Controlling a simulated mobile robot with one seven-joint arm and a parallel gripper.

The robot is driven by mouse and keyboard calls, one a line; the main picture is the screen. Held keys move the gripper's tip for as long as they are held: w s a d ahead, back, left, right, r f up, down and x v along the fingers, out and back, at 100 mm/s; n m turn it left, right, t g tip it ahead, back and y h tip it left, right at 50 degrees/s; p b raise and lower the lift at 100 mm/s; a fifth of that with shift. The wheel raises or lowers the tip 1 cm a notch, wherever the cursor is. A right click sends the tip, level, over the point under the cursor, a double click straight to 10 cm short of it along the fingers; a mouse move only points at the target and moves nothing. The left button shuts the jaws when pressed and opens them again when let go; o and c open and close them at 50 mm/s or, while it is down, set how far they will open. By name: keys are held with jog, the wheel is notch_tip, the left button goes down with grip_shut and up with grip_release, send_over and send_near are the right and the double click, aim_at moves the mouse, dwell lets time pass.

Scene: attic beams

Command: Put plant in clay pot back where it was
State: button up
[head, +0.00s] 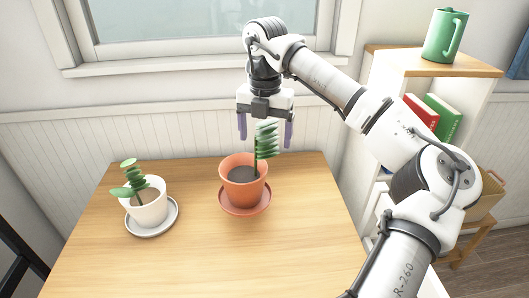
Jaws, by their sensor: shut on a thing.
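The plant in the clay pot (243,193) is upright, with a stack of green leaves rising at the right of an orange-brown pot. The pot appears to stand on a matching clay saucer (248,211) near the back middle of the wooden table. My gripper (265,134) points down over the pot, its two purple fingers on either side of the upper leaves. It is shut on the plant, though the exact contact is hard to see.
A white pot with a plant (149,208) stands on a grey-white saucer (153,229) at the left of the table (205,258). The table front is clear. A shelf (385,60) at the right holds a green mug (443,37) and books (441,115).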

aim_at(265, 153)
jog(key=shift+f, duration=2.85)
jog(key=shift+f, duration=0.15)
jog(key=o, duration=1.9)
notch_tip(265, 153, up, 12)
jog(key=shift+r, duration=0.15)
jog(key=shift+s, duration=0.1)
